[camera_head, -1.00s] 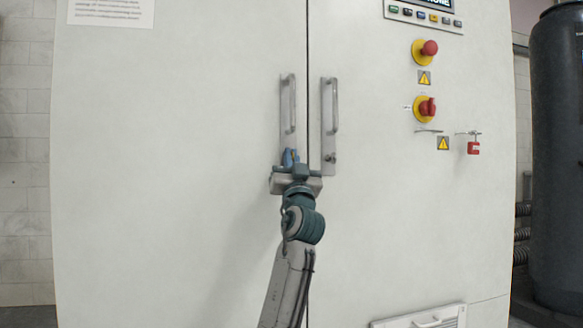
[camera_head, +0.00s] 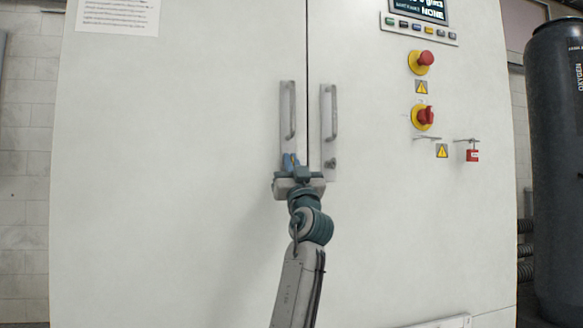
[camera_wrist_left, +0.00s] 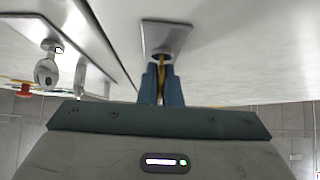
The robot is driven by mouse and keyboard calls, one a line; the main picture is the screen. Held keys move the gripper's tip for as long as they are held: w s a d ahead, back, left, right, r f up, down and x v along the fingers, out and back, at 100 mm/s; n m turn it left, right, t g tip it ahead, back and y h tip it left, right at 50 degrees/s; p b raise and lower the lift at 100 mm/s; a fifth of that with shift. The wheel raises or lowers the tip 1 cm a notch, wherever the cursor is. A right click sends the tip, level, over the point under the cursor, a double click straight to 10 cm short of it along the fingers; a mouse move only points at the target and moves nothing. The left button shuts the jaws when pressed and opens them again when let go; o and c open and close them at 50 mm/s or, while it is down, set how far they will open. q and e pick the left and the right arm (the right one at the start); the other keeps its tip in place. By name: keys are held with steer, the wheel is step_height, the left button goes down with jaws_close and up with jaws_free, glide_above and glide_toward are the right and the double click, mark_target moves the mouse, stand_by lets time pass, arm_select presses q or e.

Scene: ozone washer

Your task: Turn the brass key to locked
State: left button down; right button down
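The brass key (camera_wrist_left: 162,72) shows in the left wrist view as a thin yellow strip between the blue fingertips, in front of a round lock at the end of a metal handle plate (camera_wrist_left: 166,35). My left gripper (camera_wrist_left: 161,84) appears shut on the key; the fingers hide most of it, so its turn angle is unclear. In the head view, my left gripper (camera_head: 290,160) is at the lower end of the left door's handle plate (camera_head: 287,115), and the key cannot be made out there. My right gripper is not in view.
The right door has its own handle (camera_head: 329,115) with a small lock close beside my gripper. A red emergency stop (camera_head: 425,58), a red rotary switch (camera_head: 424,117) and a hanging red padlock (camera_head: 472,155) are on the right. A dark tank (camera_head: 556,160) stands at far right.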

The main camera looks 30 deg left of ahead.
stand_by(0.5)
arm_select(q)
steer(key=c, duration=1.6)
jaws_free()
steer(key=shift+p+v, duration=1.15)
steer(key=shift+v, duration=4.25)
steer(key=shift+f, duration=0.1)
